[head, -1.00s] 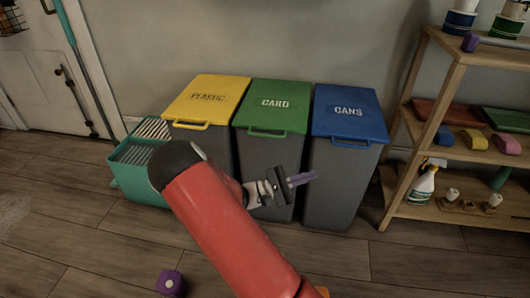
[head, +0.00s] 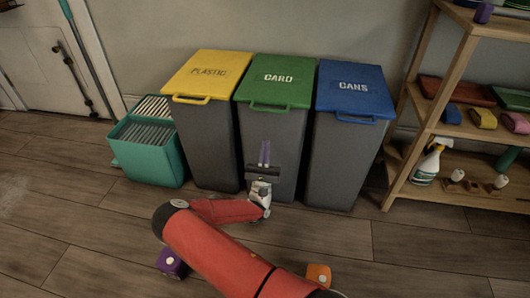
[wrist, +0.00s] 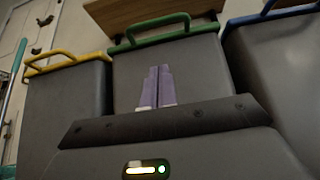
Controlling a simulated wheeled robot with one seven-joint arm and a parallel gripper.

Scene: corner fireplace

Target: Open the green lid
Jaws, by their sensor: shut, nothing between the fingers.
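The green lid (head: 275,80) marked CARD lies closed on the middle grey bin (head: 285,125). Its green front handle (head: 268,106) sticks out at the front edge. In the wrist view the handle (wrist: 158,27) is above and beyond my fingertips. My gripper (head: 264,146) is in front of the middle bin, below the handle, with its purple fingers pointing up. The fingers are shut and empty, side by side in the wrist view (wrist: 159,70). I cannot tell whether they touch the bin's front.
A yellow-lidded bin (head: 208,75) stands on the left and a blue-lidded bin (head: 353,90) on the right. A teal crate (head: 160,160) is at the far left, a wooden shelf (head: 437,105) at the right. Purple (head: 171,262) and orange (head: 318,274) blocks lie on the floor.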

